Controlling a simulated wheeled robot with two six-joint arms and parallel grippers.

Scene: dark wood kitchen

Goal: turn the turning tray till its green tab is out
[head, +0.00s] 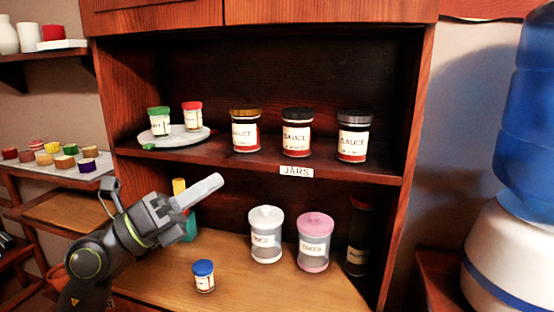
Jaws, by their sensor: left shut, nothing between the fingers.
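The turning tray (174,139) is a pale round disc on the left of the "JARS" shelf. A green-lidded jar (159,121) and a red-lidded jar (192,116) stand on it. Its green tab (149,146) shows at the tray's front-left rim, facing the shelf's front. My left gripper (208,186) is shut and empty, below the shelf edge and in front of the cupboard, apart from the tray. My right gripper is not in view.
Three sauce jars (296,132) stand right of the tray on the shelf. Below, a white-lidded canister (266,236), a pink-lidded canister (313,243) and a blue-lidded jar (204,277) stand on the counter (250,290). A water cooler (520,255) is at right.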

